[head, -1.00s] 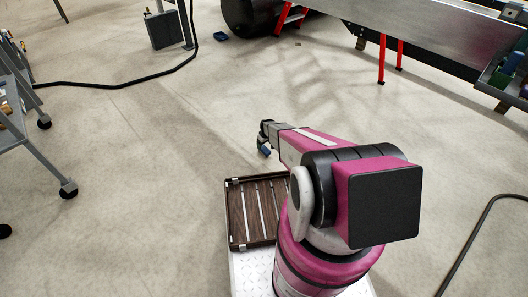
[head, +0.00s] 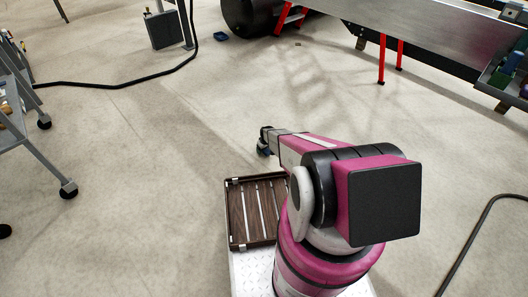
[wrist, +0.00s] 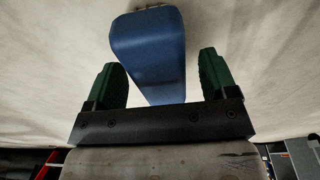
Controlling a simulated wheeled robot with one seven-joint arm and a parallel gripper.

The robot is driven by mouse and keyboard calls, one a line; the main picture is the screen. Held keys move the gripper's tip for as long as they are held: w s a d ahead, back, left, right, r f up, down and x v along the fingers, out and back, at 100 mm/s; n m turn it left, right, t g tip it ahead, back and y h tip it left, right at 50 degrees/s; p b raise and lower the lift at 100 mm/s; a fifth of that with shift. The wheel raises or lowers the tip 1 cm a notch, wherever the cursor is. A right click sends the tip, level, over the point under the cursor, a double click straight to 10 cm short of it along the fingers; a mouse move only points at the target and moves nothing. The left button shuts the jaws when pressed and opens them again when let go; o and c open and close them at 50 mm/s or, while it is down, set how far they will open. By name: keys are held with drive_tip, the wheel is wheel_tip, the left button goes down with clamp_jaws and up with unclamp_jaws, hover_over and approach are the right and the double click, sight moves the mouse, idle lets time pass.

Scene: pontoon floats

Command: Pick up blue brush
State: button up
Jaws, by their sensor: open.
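The blue brush (wrist: 150,45) fills the upper middle of the wrist view, a smooth blue body narrowing toward my gripper. Its near end lies between the two green finger pads of my gripper (wrist: 160,65), with a visible gap on each side. My gripper is open. In the head view my gripper (head: 265,139) is low at the arm's far end, beyond the tray, with a small patch of blue (head: 264,152) at its lower side. The brush is mostly hidden there, and I cannot tell what its underside rests on.
A brown slatted tray (head: 236,215) sits on my base. Grey wheeled racks (head: 40,150) stand at left. A black cable (head: 130,85) lies on the floor, another at right. A conveyor (head: 430,30) with red legs is at the back. The middle floor is clear.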

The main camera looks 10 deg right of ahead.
drive_tip(key=shift+f, duration=0.25)
idle(0.3)
drive_tip(key=c, duration=1.1)
drive_tip(key=shift+r, duration=0.15)
drive_tip(key=shift+r, duration=0.65)
drive_tip(key=r, duration=0.3)
drive_tip(key=shift+s+a+r, duration=0.35)
drive_tip(key=shift+a+r, duration=0.05)
drive_tip(key=s+a+r, duration=0.5)
drive_tip(key=a+r, duration=0.1)
drive_tip(key=a, duration=0.3)
drive_tip(key=shift+s, duration=0.15)
drive_tip(key=shift+a, duration=0.1)
